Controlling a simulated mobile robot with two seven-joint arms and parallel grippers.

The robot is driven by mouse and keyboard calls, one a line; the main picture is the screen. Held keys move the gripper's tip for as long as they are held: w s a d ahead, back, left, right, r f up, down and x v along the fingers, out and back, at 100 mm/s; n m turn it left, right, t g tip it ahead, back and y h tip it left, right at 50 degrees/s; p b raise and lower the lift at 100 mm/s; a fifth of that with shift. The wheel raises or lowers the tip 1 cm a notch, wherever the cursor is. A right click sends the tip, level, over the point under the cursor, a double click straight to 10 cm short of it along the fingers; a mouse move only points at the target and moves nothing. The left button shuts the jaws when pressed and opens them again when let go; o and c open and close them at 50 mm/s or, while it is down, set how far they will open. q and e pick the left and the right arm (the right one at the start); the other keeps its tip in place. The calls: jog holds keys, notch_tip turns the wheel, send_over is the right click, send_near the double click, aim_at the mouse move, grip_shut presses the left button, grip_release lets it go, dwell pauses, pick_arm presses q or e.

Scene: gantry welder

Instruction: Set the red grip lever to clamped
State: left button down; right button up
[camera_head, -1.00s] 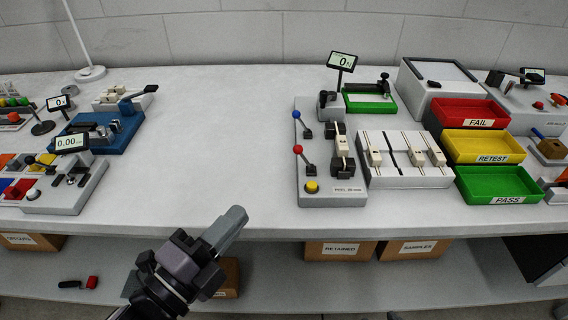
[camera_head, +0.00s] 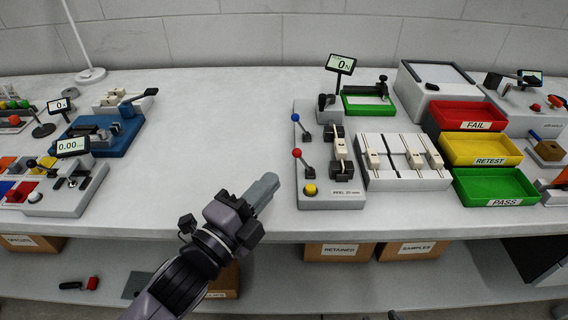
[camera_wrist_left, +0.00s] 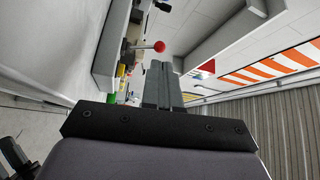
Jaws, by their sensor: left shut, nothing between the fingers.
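The red-knobbed lever (camera_head: 298,154) stands on the left side of the grey peel tester (camera_head: 334,196), below a blue-knobbed lever (camera_head: 296,118). The red lever's rod tilts toward the upper left. My left gripper (camera_head: 268,185) is shut and empty, left of the tester's front corner and apart from it. In the left wrist view the red knob (camera_wrist_left: 159,46) shows just above and left of the closed fingers (camera_wrist_left: 162,84). My right gripper is not in view.
A yellow button (camera_head: 310,189) sits near the tester's front. A grey slotted fixture (camera_head: 405,181) stands to the right, beside red, yellow and green trays (camera_head: 497,187). The bench (camera_head: 200,150) is clear left of the tester.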

aim_at(294, 156)
pick_arm(q)
jog(key=shift+x, duration=2.75)
